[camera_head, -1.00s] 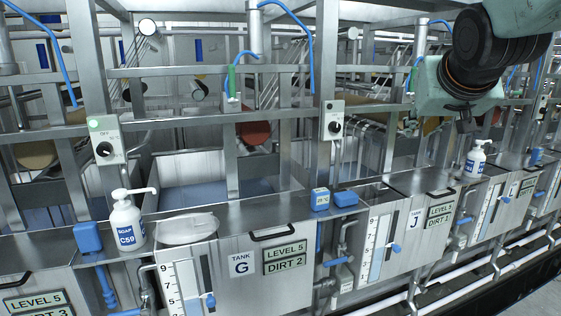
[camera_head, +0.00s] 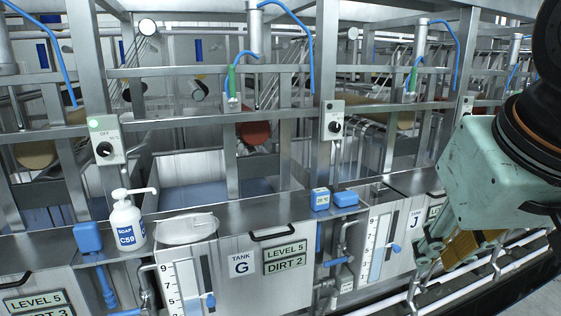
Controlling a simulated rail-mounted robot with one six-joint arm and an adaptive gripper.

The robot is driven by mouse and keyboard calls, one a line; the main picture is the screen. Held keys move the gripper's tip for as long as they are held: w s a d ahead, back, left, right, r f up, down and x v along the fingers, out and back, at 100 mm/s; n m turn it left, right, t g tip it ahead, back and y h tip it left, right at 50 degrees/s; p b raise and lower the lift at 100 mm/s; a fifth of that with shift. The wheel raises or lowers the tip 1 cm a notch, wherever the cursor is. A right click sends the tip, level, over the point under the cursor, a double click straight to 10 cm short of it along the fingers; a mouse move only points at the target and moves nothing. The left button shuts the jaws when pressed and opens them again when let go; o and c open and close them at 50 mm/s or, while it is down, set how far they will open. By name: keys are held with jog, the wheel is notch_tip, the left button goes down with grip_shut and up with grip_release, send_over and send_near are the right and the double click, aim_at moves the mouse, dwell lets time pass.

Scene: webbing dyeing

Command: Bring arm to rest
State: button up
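My arm (camera_head: 500,175), pale green with black joints, fills the right side of the head view. My gripper (camera_head: 440,256) hangs at its lower end, in front of the tank row, right of the tank J gauge. Yellow-brown and greenish parts show there. They are small and partly cut by the arm, so I cannot tell whether the fingers are open or shut, or whether anything is between them. My arm hides part of the tank J front (camera_head: 405,228) and the soap bottle seen there before.
Tank G (camera_head: 240,290) stands front centre, with a soap bottle (camera_head: 127,220) and a white dish (camera_head: 187,229) on the ledge above. Blue boxes (camera_head: 320,199) sit on the ledge. White pipes (camera_head: 400,300) run low along the right.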

jog(key=s+a+f, duration=0.1)
jog(key=s+f, duration=0.1)
jog(key=s, duration=0.3)
jog(key=s+a+f+g, duration=0.1)
jog(key=s+f, duration=0.1)
jog(key=s, duration=0.3)
jog(key=shift+s+a+n+g+y, duration=0.25)
jog(key=shift+a+n+g+y, duration=0.05)
jog(key=shift+a, duration=0.05)
dwell(0.5)
